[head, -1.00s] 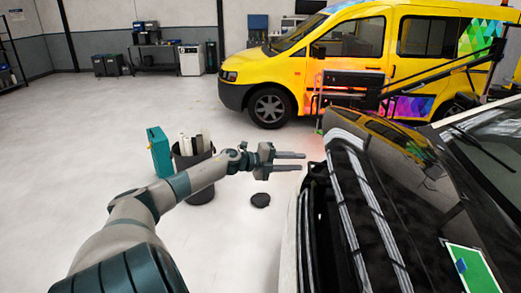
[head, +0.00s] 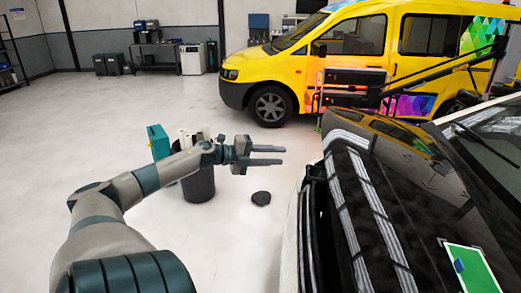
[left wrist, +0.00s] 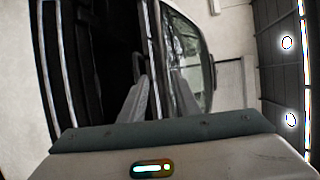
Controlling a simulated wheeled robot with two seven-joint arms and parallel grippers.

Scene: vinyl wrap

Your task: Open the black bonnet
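The black bonnet (head: 400,190) of the car fills the right of the head view, with pale reflections along it. A dark gap (head: 313,205) runs by its front edge; I cannot tell how far the bonnet is raised. My left gripper (head: 282,155) is open and empty, its two fingers apart and pointing right, short of the car's front. In the left wrist view the fingers (left wrist: 138,100) point toward dark car parts and a glossy edge, with nothing between them. My right gripper is not in view.
A green panel with a blue patch (head: 468,270) lies on the bonnet. A dark bin (head: 199,184), a teal box (head: 158,142) and a dark round object (head: 261,198) are on the floor left of the car. A yellow van (head: 345,60) stands behind.

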